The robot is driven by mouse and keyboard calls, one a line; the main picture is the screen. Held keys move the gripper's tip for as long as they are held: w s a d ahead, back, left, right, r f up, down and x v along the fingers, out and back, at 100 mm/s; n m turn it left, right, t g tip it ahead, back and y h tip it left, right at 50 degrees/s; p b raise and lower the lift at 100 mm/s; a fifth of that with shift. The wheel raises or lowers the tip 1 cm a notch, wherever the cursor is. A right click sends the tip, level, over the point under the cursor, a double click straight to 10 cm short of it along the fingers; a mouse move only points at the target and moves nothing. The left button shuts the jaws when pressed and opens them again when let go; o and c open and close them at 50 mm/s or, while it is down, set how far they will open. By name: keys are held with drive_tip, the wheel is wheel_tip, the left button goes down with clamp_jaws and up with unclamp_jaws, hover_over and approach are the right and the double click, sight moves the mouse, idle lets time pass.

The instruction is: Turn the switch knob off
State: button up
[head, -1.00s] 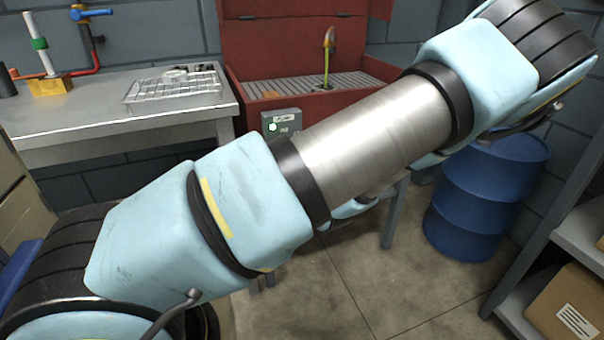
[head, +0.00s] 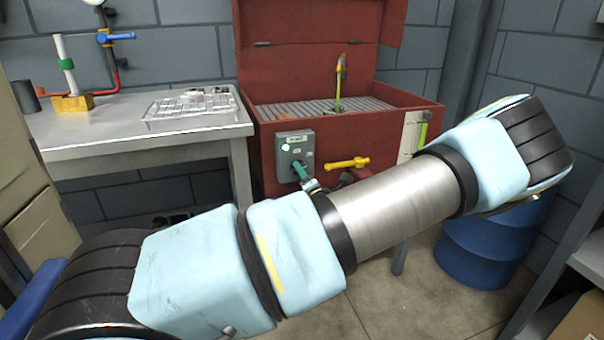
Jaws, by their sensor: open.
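The grey switch box (head: 295,155) is on the front of the red parts washer, left of centre. It has a pale lit lamp (head: 287,147) at its upper left, small labels, and a teal switch knob (head: 300,171) low on its face. The knob's handle looks slanted. A small teal and metal piece shows just below the knob, above my arm; I cannot tell what it belongs to. My arm crosses the picture in front and below. My gripper is not seen; my arm may hide it.
The red washer tub (head: 425,98) has a yellow valve handle (head: 347,163) right of the switch box. A metal workbench (head: 85,140) with a wire rack (head: 190,106) stands left. A blue drum (head: 485,245) and shelving stand right. Some floor shows below my arm.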

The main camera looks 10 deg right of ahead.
drive_tip(key=shift+w+a, duration=0.1)
drive_tip(key=shift+w, duration=0.25)
drive_tip(key=shift+c, duration=0.3)
clamp_jaws()
